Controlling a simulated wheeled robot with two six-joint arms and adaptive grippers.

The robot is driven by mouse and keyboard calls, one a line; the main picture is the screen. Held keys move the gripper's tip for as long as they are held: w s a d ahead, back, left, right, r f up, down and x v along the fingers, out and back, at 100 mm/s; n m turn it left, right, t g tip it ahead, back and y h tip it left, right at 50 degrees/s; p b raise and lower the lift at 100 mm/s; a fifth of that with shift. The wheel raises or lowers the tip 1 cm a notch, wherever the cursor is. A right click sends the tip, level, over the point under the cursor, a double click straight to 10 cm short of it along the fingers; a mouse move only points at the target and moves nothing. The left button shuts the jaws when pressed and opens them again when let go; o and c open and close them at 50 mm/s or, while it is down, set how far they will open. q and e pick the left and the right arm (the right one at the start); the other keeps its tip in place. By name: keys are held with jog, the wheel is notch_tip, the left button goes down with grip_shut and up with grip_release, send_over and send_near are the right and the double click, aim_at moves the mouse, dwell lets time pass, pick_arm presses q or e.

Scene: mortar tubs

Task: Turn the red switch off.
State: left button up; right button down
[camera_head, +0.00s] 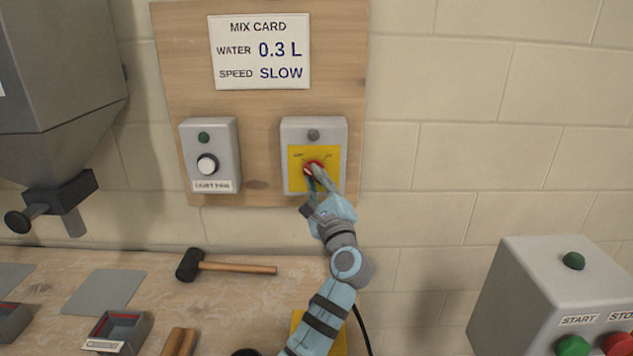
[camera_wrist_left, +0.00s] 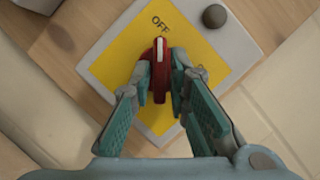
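The red switch (camera_head: 313,167) is a rotary knob on a yellow plate (camera_head: 333,180) of a grey box (camera_head: 287,135), mounted on a wooden board. In the left wrist view the knob (camera_wrist_left: 160,70) has a white mark on its tip, pointing up toward the word OFF. My left gripper (camera_head: 315,176) is at the switch, and in the left wrist view its fingers (camera_wrist_left: 163,85) close on the knob's two sides. The fingers partly hide the knob in the head view. The box's lamp (camera_head: 313,134) looks grey and unlit. My right gripper is not in view.
A second box (camera_head: 225,140) with a white knob sits left on the board, under a mix card (camera_head: 260,50). A mallet (camera_head: 230,266) and small trays (camera_head: 118,330) lie on the bench below. A grey hopper (camera_head: 60,70) hangs left; a START/STOP box (camera_head: 525,290) stands right.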

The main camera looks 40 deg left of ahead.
pick_arm(q)
jog(key=shift+o, duration=0.7)
jog(key=v, duration=0.7)
jog(key=shift+s+d, duration=0.15)
jog(key=shift+s, duration=0.05)
jog(key=shift+f, duration=0.1)
